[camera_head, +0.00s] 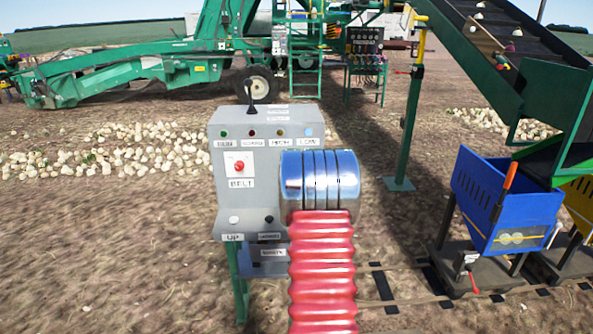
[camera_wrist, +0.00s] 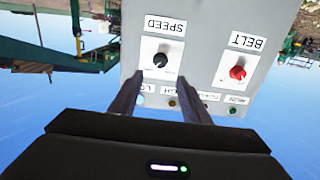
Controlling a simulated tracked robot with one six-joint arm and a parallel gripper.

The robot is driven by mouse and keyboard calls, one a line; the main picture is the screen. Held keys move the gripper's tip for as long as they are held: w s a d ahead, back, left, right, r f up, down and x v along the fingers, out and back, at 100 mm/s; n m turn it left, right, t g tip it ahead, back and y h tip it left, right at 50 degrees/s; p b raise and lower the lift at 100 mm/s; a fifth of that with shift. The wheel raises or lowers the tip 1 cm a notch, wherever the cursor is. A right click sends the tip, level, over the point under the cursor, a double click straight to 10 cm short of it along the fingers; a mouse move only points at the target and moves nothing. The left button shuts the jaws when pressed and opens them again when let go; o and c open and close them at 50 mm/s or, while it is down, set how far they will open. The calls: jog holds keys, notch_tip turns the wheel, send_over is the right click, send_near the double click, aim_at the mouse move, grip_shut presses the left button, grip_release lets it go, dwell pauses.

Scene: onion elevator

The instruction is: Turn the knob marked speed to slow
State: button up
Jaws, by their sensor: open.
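The grey control panel (camera_head: 225,130) stands ahead of me on green legs. In the wrist view, which is upside down, its black knob (camera_wrist: 160,60) sits on a white plate under the label SPEED. A white mark shows on the knob, but I cannot make out its setting. The red BELT knob (camera_wrist: 237,72) is beside it, and it also shows in the head view (camera_head: 239,166). My gripper (camera_wrist: 159,82) is open, its two fingers pointing toward the SPEED knob with the knob between their lines; contact is not visible. In the head view my arm hides the SPEED knob and the gripper.
Several indicator lamps line the panel's top, and a black lever (camera_head: 250,95) stands above them. A white button (camera_head: 234,220) and a black one (camera_head: 269,219) are lower down. A blue hopper (camera_head: 505,205) stands to the right, beneath a green conveyor (camera_head: 475,60).

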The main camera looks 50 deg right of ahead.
jog(key=x, duration=1.3)
jog(key=shift+w+d, duration=0.2)
jog(key=shift+w, duration=0.15)
dwell(0.4)
jog(key=c, duration=1)
